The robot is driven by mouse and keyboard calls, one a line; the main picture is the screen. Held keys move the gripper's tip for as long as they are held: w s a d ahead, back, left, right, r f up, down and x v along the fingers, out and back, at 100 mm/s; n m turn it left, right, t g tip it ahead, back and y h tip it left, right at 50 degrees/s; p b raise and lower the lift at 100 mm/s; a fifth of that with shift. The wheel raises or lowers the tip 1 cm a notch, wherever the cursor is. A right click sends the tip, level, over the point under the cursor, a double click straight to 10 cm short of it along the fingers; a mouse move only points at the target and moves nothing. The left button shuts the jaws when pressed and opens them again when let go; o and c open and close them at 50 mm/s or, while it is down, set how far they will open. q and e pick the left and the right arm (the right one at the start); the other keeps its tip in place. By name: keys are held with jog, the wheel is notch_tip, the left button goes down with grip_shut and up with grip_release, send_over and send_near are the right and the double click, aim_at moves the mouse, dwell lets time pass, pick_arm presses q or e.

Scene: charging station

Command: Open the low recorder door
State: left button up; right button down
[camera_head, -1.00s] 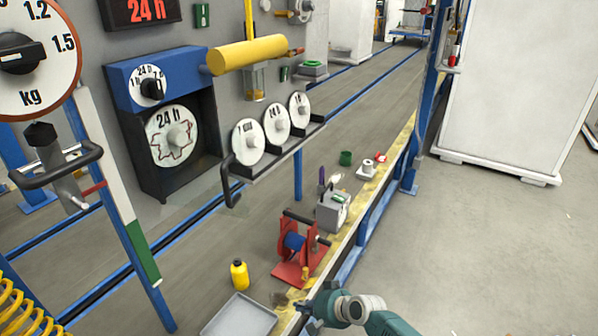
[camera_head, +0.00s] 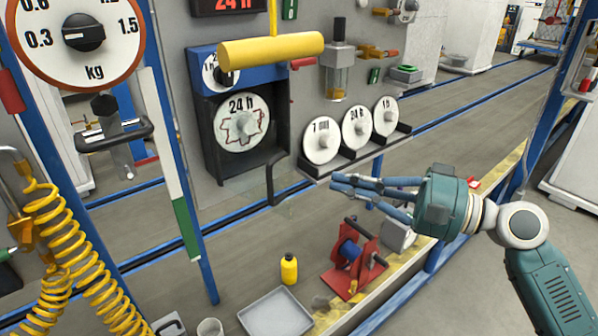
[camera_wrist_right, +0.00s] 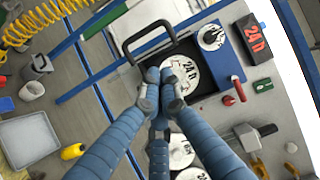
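The recorder (camera_head: 206,132) hangs on the grey panel, with a blue top and a black case around a white "24 h" chart. It also shows in the right wrist view (camera_wrist_right: 224,72). A dark bar handle (camera_head: 271,180) stands out near the case's lower right corner; it also shows in the right wrist view (camera_wrist_right: 138,36). I cannot tell a clear door pane or how far it stands open. My right gripper (camera_head: 337,185) reaches left, apart from the handle. Its fingertips (camera_wrist_right: 160,88) lie close together with nothing seen between them. My left gripper is not in view.
A rack with several white discs (camera_head: 357,128) is right of the recorder, above my right fingers. A yellow cylinder (camera_head: 270,50) juts out above. A red reel (camera_head: 352,258), yellow bottle (camera_head: 289,268) and grey tray (camera_head: 277,314) stand below. A yellow coiled hose (camera_head: 75,245) hangs left.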

jog(key=a+p, duration=0.4)
jog(key=a, duration=0.4)
jog(key=shift+w+r, duration=0.25)
jog(key=shift+w, duration=0.15)
